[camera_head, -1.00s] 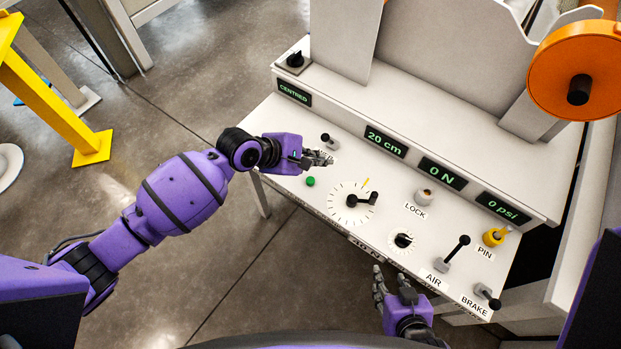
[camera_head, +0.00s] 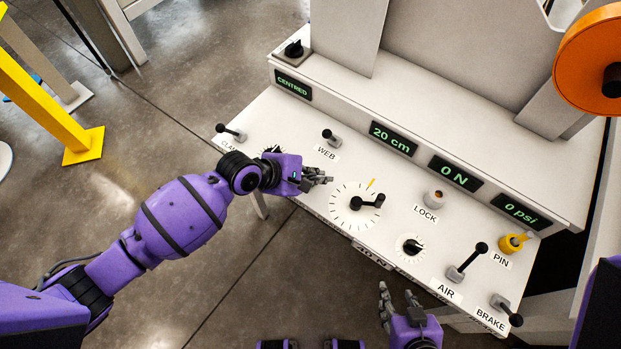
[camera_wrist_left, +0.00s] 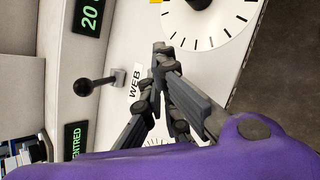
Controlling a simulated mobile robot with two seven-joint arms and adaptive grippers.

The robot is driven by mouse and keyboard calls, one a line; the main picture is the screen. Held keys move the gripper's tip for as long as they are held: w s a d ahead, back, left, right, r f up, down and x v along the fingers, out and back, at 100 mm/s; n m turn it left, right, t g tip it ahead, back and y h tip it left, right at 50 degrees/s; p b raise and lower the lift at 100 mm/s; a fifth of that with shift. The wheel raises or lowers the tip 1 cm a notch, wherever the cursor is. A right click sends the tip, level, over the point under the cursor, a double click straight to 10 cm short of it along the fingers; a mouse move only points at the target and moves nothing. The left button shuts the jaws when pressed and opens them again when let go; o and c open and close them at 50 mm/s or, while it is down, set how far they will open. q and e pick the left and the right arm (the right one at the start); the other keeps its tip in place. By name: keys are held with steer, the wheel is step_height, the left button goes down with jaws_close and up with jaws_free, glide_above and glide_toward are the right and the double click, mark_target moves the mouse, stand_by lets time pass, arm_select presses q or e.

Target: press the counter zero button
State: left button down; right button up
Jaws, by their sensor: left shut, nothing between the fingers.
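The control panel (camera_head: 300,215) is a white sloping desk with a row of displays, one reading "20 cm" (camera_head: 393,138). The green button seen on it earlier, left of the large dial, is now hidden behind my left gripper (camera_head: 328,179). My left gripper is shut and empty, over the panel between the WEB lever (camera_head: 332,138) and the large dial (camera_head: 356,205). In the left wrist view its fingertips (camera_wrist_left: 160,50) meet beside the WEB label; no button shows there. Whether they touch the panel I cannot tell. My right gripper (camera_head: 398,292) is open and empty at the panel's front edge.
The LOCK knob (camera_head: 435,198), a small dial (camera_head: 411,247), the AIR lever (camera_head: 467,262), the BRAKE lever (camera_head: 507,310) and the yellow PIN handle (camera_head: 514,243) stand on the right. Another lever (camera_head: 231,132) stands far left. An orange wheel (camera_head: 585,65) is at upper right.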

steer(key=shift+s, duration=0.15)
steer(key=shift+s+d+f, duration=0.1)
steer(key=shift+s+f, duration=0.1)
steer(key=shift+s, duration=0.1)
steer(key=shift+s, duration=0.1)
arm_select(q)
steer(key=shift+f, duration=0.1)
arm_select(e)
steer(key=shift+w+r, duration=0.1)
steer(key=shift+w, duration=0.15)
stand_by(0.4)
arm_select(q)
steer(key=shift+f, duration=0.3)
arm_select(e)
steer(key=shift+w, duration=0.1)
